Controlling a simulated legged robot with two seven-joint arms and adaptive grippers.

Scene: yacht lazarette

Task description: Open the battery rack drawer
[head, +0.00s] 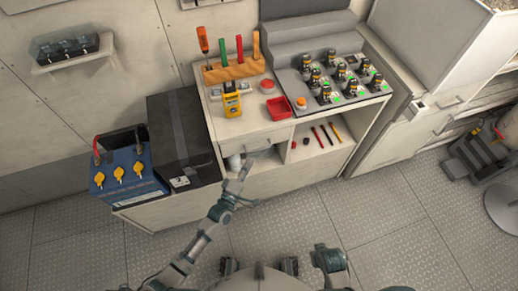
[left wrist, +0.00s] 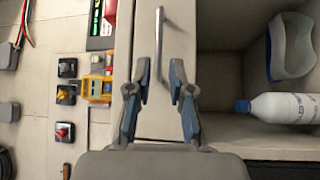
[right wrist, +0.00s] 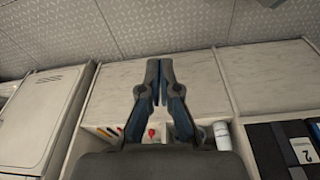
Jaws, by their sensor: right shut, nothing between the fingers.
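The drawer (head: 247,138) is a pale front under the counter of the cabinet, and it looks closed. Its grey bar handle (head: 259,152) is on the front. In the left wrist view, the drawer front (left wrist: 146,100) is a pale upright band with the handle (left wrist: 161,40) running along it. My left gripper (left wrist: 159,66) is open and empty; its fingers lie either side of the handle's lower end in that view. I cannot tell whether they touch it. My right gripper (right wrist: 158,75) is shut and empty, pointing at the cabinet and floor side.
A blue battery (head: 128,172) and a black box (head: 184,135) stand left of the drawer. The counter holds a yellow meter (head: 232,104) and a red tray (head: 279,108). An open shelf right of the drawer holds tools. A white bottle (left wrist: 285,107) lies inside the cabinet.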

